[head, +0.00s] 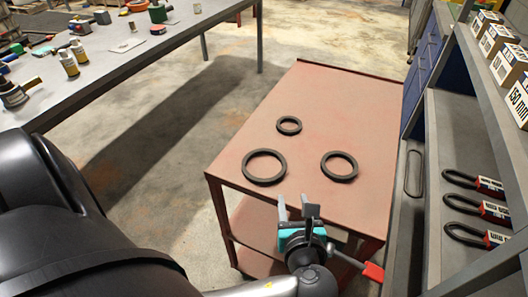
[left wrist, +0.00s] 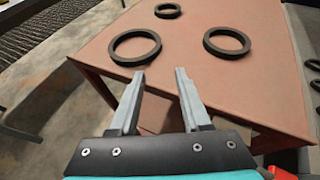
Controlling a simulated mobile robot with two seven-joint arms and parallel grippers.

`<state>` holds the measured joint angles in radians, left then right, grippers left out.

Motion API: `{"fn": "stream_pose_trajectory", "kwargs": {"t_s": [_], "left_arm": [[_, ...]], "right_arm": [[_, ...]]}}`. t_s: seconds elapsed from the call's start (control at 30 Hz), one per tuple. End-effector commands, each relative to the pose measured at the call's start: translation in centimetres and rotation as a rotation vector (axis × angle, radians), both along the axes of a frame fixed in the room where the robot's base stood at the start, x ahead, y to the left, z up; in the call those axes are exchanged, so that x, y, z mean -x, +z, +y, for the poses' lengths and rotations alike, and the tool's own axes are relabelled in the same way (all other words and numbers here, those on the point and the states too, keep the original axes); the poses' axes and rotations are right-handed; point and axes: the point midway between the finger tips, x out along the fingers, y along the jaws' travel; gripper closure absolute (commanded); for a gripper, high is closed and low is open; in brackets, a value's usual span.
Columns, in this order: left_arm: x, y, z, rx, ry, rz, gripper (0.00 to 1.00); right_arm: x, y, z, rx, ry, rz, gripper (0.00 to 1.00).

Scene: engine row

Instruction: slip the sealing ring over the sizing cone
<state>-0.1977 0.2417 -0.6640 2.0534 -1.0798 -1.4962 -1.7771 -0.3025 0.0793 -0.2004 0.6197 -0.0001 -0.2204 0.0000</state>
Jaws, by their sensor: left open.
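Three dark sealing rings of different sizes lie flat on the red cart top (head: 330,100). The large ring (head: 264,182) is nearest the left edge, the medium ring (head: 339,179) is to its right, and the small ring (head: 289,133) is farther back. They also show in the left wrist view: large (left wrist: 140,63), medium (left wrist: 228,55), small (left wrist: 168,17). My left gripper (head: 297,207) is open and empty at the cart's near edge, short of the rings. Its two fingers (left wrist: 160,74) point toward the rings. I cannot make out a sizing cone. My right gripper is out of view.
A workbench (head: 120,62) with bottles and tools stands at the left. At the right, a shelf unit (head: 455,115) holds boxes (head: 510,65) above and black loops with red labels (head: 462,207) below. The cart top around the rings is clear.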

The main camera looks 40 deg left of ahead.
Motion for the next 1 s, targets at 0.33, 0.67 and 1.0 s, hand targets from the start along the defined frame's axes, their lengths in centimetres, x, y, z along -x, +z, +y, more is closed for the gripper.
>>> {"fn": "stream_pose_trajectory", "kwargs": {"t_s": [0.33,0.67,1.0], "left_arm": [[-4.5,-2.4,3.7,-0.028,-0.010,0.002,0.53],[-7.2,-3.7,5.9,-0.023,-0.010,0.003,0.53],[-10.3,-4.9,8.8,-0.023,-0.009,0.004,0.53]], "right_arm": [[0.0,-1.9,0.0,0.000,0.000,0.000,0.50],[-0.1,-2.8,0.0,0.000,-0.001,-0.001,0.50],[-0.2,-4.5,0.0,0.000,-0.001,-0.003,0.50]]}}
